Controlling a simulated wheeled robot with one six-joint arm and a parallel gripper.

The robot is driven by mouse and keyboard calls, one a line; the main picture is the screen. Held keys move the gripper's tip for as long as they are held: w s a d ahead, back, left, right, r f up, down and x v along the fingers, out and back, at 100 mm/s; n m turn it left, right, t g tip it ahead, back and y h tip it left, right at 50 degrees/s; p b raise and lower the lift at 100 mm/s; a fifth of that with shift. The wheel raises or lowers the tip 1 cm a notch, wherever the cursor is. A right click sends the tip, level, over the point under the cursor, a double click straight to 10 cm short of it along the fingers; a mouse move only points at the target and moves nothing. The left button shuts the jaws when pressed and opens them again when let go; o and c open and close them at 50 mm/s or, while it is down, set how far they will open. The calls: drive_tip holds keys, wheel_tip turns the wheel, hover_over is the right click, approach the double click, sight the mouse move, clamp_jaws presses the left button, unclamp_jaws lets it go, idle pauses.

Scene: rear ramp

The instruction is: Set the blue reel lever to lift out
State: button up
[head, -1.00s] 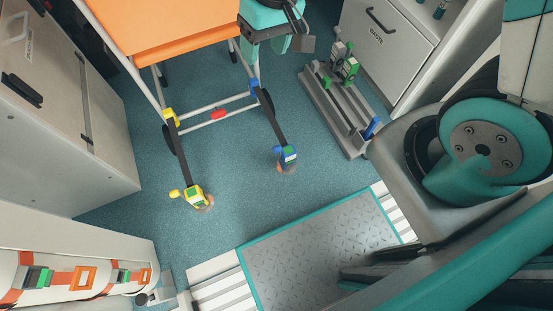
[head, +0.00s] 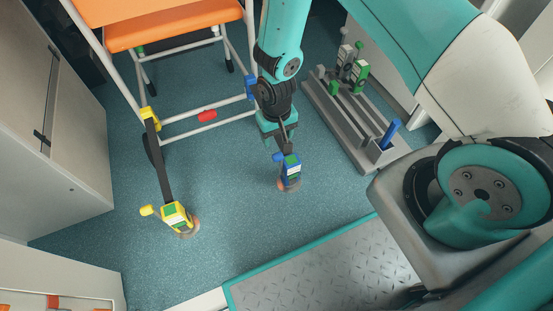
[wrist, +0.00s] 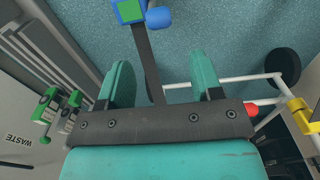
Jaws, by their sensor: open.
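The blue reel (head: 290,172) sits on the floor in front of the chair, with a dark strap running from it towards the chair frame. Its blue lever (head: 278,157) sticks out on the left side. In the wrist view the blue reel (wrist: 127,12) is at the top edge, partly cut off, with a green patch on its face and the lever (wrist: 159,17) to its right. My gripper (head: 284,141) is just above the reel on its chair side, pointing down. In the wrist view my gripper (wrist: 158,68) is open, with the strap passing between the fingers as seen; contact cannot be told.
A yellow reel (head: 176,216) with its own strap lies to the left. The orange chair (head: 170,33) stands behind, with a red piece (head: 207,116) on its crossbar. A grey rack (head: 340,125) with green-marked reels and a blue post is at right. Floor between the reels is clear.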

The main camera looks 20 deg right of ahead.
sight(277, 157)
wheel_tip(277, 157, down, 12)
drive_tip(key=b, duration=0.5)
drive_tip(key=shift+r, duration=0.15)
clamp_jaws()
drive_tip(key=shift+w, duration=0.1)
